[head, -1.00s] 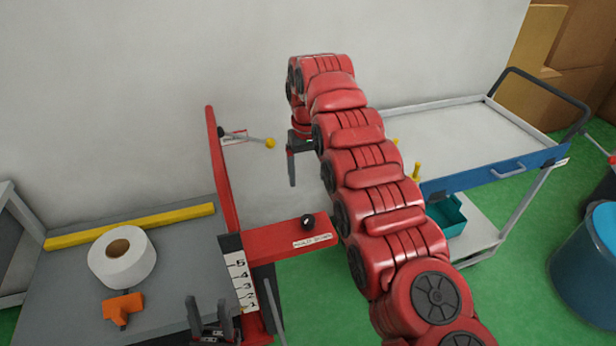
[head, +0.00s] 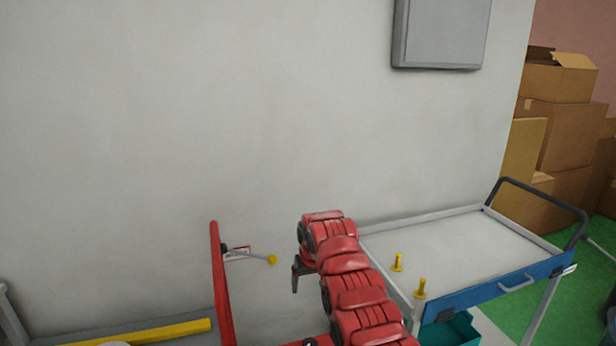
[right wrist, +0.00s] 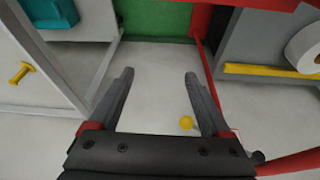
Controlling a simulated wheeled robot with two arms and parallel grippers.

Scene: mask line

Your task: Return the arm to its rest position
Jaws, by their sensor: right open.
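My red right arm (head: 362,297) rises from the bottom of the head view, bent toward the wall. My right gripper (head: 295,279) hangs at its far end, open, just right of the yellow knob (head: 271,259) of a lever on a red post (head: 220,285). In the right wrist view, my right gripper (right wrist: 159,75) has its two dark fingers spread with nothing between the tips. The yellow knob (right wrist: 186,123) shows there beside the right finger; I see no grip on it. My left gripper is not in view.
A cart (head: 460,250) with two yellow pegs (head: 398,262) and a teal bin (head: 452,331) below stands close right of my arm. A yellow bar (head: 165,331) lies at lower left. Cardboard boxes (head: 560,130) are stacked at far right. A grey box (head: 440,38) hangs on the wall.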

